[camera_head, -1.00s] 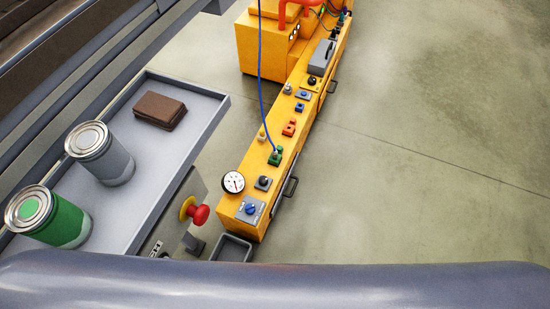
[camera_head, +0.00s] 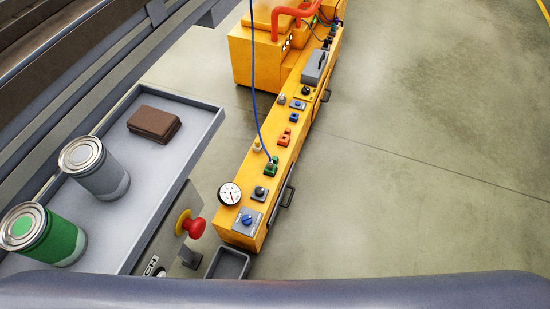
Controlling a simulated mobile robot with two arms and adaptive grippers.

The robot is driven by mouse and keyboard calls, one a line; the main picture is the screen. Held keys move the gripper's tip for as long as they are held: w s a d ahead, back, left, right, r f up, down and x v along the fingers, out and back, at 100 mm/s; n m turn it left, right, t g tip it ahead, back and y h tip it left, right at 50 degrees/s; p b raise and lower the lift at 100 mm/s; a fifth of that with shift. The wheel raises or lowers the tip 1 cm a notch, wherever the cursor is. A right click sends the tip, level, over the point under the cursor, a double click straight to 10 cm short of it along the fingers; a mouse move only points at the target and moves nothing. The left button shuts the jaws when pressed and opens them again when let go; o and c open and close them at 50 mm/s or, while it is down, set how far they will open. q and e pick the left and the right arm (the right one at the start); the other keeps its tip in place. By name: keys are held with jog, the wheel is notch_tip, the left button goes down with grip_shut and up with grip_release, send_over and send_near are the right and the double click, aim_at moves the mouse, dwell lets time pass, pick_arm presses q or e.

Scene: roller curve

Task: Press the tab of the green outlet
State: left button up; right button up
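The green outlet (camera_head: 271,170) is a small green block on top of the long yellow console (camera_head: 257,213). A blue hose (camera_head: 256,100) rises from it toward the top of the picture. Its tab is too small to make out. An orange outlet (camera_head: 284,140) and a blue outlet (camera_head: 294,117) sit farther along the same surface. Neither of my grippers shows in the head view.
A grey tray table (camera_head: 190,110) on the left holds a grey can, a green can and a brown block (camera_head: 154,124). A red emergency button (camera_head: 194,227) and a small grey bin (camera_head: 229,263) are near the console's near end. Open floor (camera_head: 420,160) lies to the right.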

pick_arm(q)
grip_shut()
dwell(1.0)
